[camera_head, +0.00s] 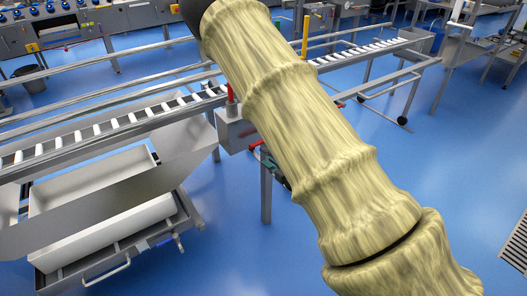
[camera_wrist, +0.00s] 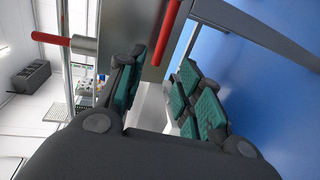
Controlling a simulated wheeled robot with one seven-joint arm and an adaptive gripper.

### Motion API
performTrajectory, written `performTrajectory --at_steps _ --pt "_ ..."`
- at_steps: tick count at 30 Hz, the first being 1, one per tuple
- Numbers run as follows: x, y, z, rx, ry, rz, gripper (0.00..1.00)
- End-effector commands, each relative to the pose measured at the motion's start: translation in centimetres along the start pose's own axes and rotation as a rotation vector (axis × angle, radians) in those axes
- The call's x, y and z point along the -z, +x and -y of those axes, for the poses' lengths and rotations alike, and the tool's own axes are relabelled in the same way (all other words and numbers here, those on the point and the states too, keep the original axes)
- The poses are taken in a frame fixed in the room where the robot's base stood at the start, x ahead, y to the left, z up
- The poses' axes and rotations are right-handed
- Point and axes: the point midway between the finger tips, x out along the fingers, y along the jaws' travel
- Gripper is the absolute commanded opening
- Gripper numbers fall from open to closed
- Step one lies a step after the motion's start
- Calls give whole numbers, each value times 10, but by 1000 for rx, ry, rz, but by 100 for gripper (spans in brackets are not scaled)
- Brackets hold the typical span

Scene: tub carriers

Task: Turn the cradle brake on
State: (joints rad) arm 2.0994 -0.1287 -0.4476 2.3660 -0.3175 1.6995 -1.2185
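My gripper (camera_wrist: 160,72) is open in the wrist view, with teal pads on both fingers and a gap between them. A red lever (camera_wrist: 167,32) stands just beyond the gap, in front of a grey metal box. A second red handle (camera_wrist: 50,39) sticks out left from a grey cylinder. In the head view my gripper (camera_head: 272,168) is partly hidden behind my arm, beside the grey box (camera_head: 234,132). An upright red lever (camera_head: 231,94) rises from this box, and a red piece (camera_head: 256,145) shows near my fingers. I cannot tell which is the cradle brake.
A white tub (camera_head: 95,185) sits in a metal carrier (camera_head: 125,262) at lower left, under a grey sloping panel. A yellow post (camera_head: 305,37) stands on the conveyor.

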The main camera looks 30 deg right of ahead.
Motion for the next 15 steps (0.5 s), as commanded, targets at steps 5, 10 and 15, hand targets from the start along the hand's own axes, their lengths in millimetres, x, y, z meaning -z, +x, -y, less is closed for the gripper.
performTrajectory --at_steps 5,10,15 --pt "-1 -17 0 0 -1 1 35" --pt "0 -22 0 0 0 1 35" --pt "0 -22 0 0 0 1 35"
